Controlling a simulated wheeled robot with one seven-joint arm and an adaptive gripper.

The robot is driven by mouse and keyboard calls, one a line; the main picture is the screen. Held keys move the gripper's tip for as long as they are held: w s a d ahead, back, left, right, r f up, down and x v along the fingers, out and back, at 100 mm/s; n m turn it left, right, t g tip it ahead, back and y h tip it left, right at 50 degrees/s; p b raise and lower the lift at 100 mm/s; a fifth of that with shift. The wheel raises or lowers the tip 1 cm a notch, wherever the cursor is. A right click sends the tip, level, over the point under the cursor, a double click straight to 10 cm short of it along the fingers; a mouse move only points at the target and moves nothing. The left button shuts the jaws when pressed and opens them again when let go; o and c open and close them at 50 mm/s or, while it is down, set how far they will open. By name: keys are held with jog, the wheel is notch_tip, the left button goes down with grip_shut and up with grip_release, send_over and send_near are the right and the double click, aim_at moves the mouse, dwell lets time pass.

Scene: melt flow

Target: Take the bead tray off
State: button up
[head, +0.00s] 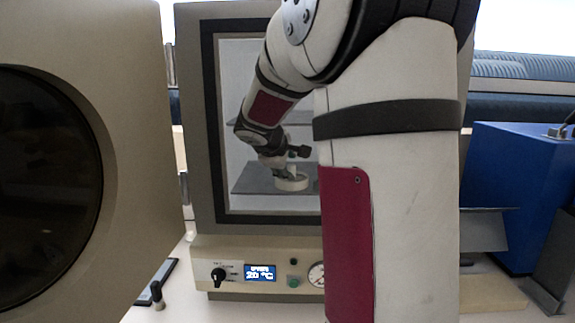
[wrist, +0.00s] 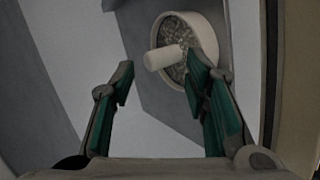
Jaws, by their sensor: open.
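The bead tray (head: 291,183) is a round, shallow cream dish on a grey shelf inside the open oven. In the wrist view the bead tray (wrist: 209,22) shows grey beads inside and a short white cylindrical handle (wrist: 163,57) on its near side. My gripper (head: 291,168) reaches into the chamber at the tray. In the wrist view my gripper (wrist: 163,82) has its green-padded fingers spread apart. The handle's end lies between the fingertips in the picture, nearer the right finger. I cannot tell whether that finger touches the handle or tray.
The oven (head: 208,252) has a dark frame around its opening and a panel with a knob and a lit display (head: 261,272). Its open door (head: 135,150) stands at the left. A blue box (head: 512,190) is at the right. Another grey shelf lies above the tray.

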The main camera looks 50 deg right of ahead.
jog(key=v, duration=1.2)
jog(key=shift+a+f, duration=0.1)
jog(key=s+a+f+m+y, duration=0.1)
jog(key=s+a+f+y, duration=0.2)
jog(key=s+a, duration=0.3)
jog(key=s+a+f+m+y, duration=0.1)
jog(key=s+a+f+y, duration=0.2)
jog(key=a, duration=1)
jog(key=s+a+f+m+t+y, duration=0.1)
jog(key=s+a+f+m+y, duration=0.1)
jog(key=s+a+f, duration=0.3)
jog(key=s+a+y, duration=0.1)
jog(key=s+a, duration=0.3)
jog(key=shift+s+a+f+y, duration=0.2)
jog(key=shift+a+y, duration=0.15)
jog(key=shift+y, duration=0.05)
jog(key=shift+c, duration=0.4)
jog(key=shift+c, duration=0.6)
jog(key=shift+d, duration=0.15)
